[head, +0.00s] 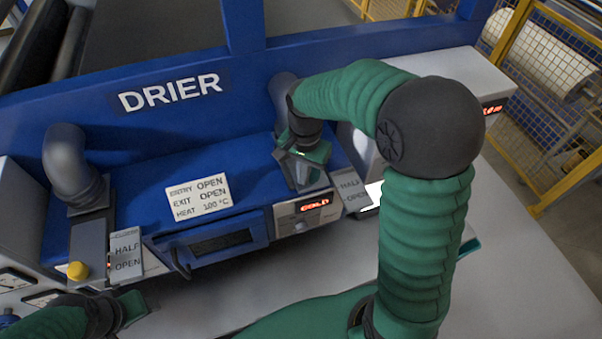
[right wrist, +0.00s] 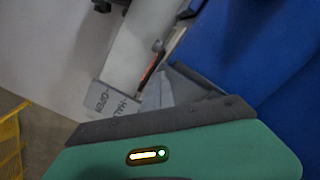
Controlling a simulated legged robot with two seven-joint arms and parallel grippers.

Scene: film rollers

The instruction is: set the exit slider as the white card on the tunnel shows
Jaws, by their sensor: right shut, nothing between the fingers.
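The white card (head: 199,197) on the blue tunnel front reads ENTRY OPEN, EXIT OPEN, HEAT 100 °C. The right-hand slider's label plate (head: 351,190) reads HALF above OPEN; it also shows in the right wrist view (right wrist: 108,103). My right gripper (head: 303,176) is shut and empty, just left of this plate and above the heat box. The right slider's own knob is hidden or cannot be made out, so its setting cannot be told. My left gripper (head: 130,308) is low at the left, below the left label plate; its jaws are unclear.
A left slider with a yellow knob (head: 77,270) stands beside its HALF and OPEN plate (head: 126,253), the knob near OPEN. A handled hatch (head: 215,241) lies below the card. The heat display (head: 314,204) reads COLD. Grey pipes (head: 72,165) rise at both sides.

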